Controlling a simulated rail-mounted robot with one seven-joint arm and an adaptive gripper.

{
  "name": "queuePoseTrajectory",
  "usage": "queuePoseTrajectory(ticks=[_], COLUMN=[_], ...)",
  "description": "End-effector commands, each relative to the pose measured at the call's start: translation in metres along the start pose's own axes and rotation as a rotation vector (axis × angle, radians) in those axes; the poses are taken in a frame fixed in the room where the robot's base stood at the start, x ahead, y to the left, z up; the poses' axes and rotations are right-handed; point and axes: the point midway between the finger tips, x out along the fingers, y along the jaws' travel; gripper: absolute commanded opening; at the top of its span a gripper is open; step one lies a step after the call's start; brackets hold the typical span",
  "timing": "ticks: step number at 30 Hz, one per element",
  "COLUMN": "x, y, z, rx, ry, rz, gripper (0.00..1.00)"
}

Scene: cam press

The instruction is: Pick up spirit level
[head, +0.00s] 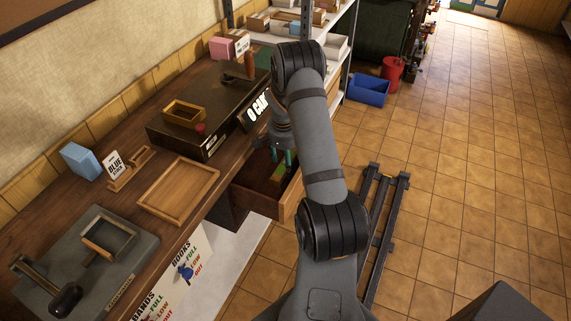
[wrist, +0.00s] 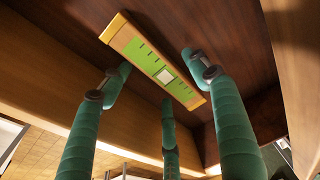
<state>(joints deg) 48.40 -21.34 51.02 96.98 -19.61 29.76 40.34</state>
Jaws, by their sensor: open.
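The spirit level (wrist: 155,62), a short wooden bar with a green face and a pale window, lies in the open drawer (head: 259,197). It also shows as a small green and wooden piece in the head view (head: 278,174). My gripper (wrist: 158,80) has several teal fingers and is open. In the wrist view its fingertips are spread around the level, one on the left, one on the right and one near the middle. In the head view my gripper (head: 284,158) is down at the drawer, partly hidden by my arm. Contact with the level cannot be told.
The drawer walls (wrist: 60,90) stand close around the fingers. Above the drawer is the workbench with a dark box (head: 165,130), a wooden tray (head: 180,205) and a press (head: 90,255). A blue bin (head: 369,90) and a red bucket (head: 391,72) stand on the tiled floor.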

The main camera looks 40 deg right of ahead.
Motion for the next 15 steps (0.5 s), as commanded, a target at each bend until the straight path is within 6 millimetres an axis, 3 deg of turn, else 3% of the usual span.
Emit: queuePoseTrajectory(ticks=[7, 15], x=[0.0021, 0.0018], y=[-0.0002, -0.0003], z=[-0.0002, -0.0001], rx=[0.000, 0.000], ry=[0.001, 0.001], rz=[-0.001, -0.001], gripper=[0.61, 0.46])
